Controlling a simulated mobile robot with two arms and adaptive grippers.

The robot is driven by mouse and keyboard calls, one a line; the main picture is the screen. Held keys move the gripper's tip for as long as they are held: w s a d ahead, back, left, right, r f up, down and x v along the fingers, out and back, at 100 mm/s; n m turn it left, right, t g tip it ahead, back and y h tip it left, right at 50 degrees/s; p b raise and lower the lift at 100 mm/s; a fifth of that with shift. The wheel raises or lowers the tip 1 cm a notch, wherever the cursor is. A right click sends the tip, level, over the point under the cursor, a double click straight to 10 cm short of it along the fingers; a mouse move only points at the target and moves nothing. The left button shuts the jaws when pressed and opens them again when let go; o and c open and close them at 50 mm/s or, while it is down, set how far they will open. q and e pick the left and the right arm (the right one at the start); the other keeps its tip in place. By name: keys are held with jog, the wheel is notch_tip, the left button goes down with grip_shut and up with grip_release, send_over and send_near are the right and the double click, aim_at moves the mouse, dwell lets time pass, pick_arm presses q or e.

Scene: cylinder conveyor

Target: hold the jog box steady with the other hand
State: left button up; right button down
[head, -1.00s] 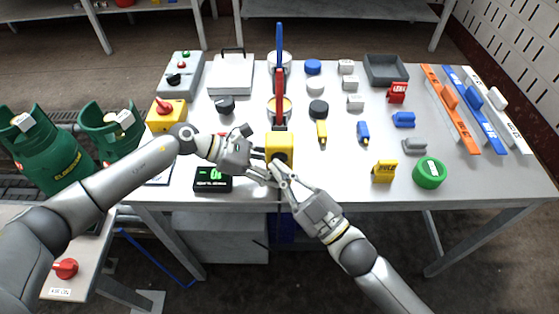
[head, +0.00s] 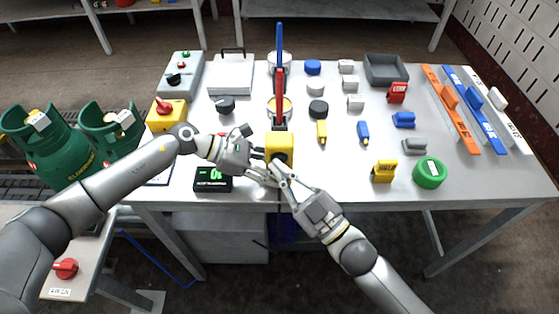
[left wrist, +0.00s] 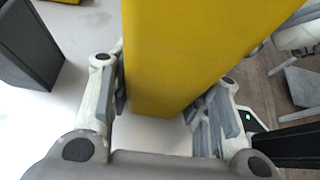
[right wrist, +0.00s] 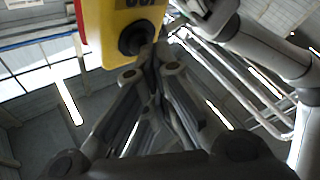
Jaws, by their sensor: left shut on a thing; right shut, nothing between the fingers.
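The jog box is a yellow block (head: 279,141) with a dark round knob on its front, near the front edge of the table. My left gripper (head: 262,155) is shut on the jog box from the left side. In the left wrist view the yellow box (left wrist: 190,50) stands between the fingers. My right gripper (head: 274,168) is shut and empty, with its fingertips just in front of the box. In the right wrist view its closed fingertips (right wrist: 153,65) are at the dark knob (right wrist: 136,38); I cannot tell whether they touch it.
A black display box (head: 213,180) with green digits sits left of the grippers. A yellow tag block (head: 384,171) and a green round piece (head: 429,173) lie to the right. Green gas cylinders (head: 45,150) stand at the left.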

dwell(0.7)
jog(key=shift+s, duration=0.85)
jog(key=shift+s, duration=2.5)
jog(key=s, duration=0.3)
jog(key=shift+s, duration=0.4)
jog(key=w, duration=0.8)
jog(key=shift+w, duration=0.4)
